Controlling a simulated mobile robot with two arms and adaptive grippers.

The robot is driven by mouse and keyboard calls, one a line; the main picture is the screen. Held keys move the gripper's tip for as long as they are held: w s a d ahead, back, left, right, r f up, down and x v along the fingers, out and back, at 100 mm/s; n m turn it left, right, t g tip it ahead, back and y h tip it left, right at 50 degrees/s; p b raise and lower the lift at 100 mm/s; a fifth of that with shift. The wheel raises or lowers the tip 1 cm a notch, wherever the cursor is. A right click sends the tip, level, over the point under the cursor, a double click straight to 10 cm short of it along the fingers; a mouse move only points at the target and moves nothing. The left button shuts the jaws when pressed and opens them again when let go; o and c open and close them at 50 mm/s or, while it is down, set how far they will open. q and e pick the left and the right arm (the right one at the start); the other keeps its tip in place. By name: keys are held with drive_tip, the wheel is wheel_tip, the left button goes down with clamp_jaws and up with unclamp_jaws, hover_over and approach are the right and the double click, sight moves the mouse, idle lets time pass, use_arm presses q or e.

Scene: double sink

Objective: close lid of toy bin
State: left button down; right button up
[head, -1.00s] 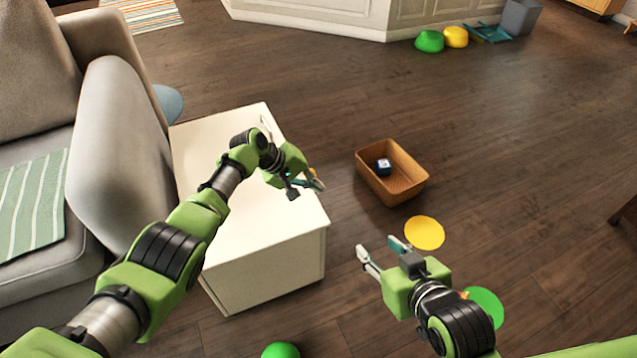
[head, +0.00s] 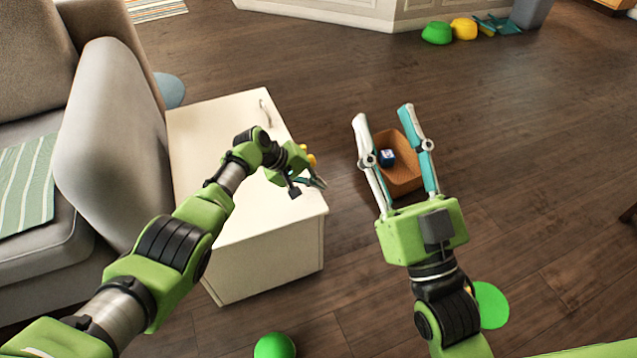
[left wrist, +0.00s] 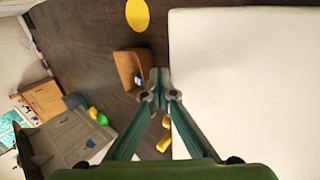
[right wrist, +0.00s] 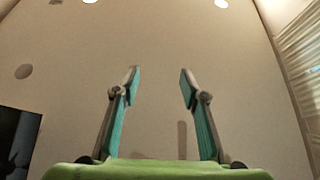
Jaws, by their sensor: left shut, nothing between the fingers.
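The toy bin is a white box (head: 270,255) standing beside the sofa. Its white lid (head: 215,120) lies flat on top, with a small handle (head: 265,113) near the far right edge; I see no gap under it. My left gripper (head: 318,183) is shut and empty over the bin's right edge. In the left wrist view its fingertips (left wrist: 158,82) meet beside the white top (left wrist: 250,80). My right gripper (head: 383,113) is open and empty, raised to the right of the bin. In the right wrist view its fingers (right wrist: 158,75) are apart against a bare wall.
A brown basket (head: 408,180) with a blue cube (head: 387,157) stands on the floor, partly behind my right gripper. A yellow object (head: 310,159) shows behind my left gripper. A green ball (head: 275,346) and green disc (head: 490,305) lie nearer.

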use_arm(q)
drive_tip(key=shift+s+a+f, duration=0.1)
drive_tip(key=shift+f, duration=0.1)
use_arm(e)
drive_tip(key=shift+s+r, duration=0.2)
drive_tip(key=shift+r, duration=0.1)
